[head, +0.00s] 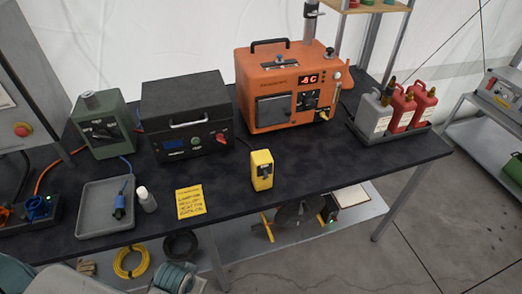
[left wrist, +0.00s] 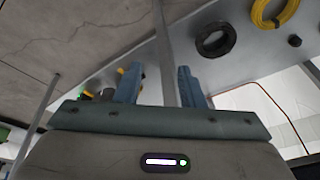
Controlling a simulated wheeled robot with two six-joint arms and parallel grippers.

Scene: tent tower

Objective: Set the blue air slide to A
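The orange heater unit (head: 290,88) stands at the back of the black table, its red display reading about -8 C. A small blue piece (head: 282,57) on its top, beside the black handle, may be the blue air slide; its position and any letter marks are too small to read. My left gripper (left wrist: 157,78) shows in the left wrist view with its two blue fingers apart and nothing between them. It is away from the heater, with the underside shelf and floor beyond it. My right gripper is in neither view.
On the black table (head: 330,170) stand a green box (head: 102,125), a black case (head: 187,115), a grey tray (head: 92,227), a yellow device (head: 262,170) and a rack of bottles (head: 376,139). The table front between yellow device and rack is clear.

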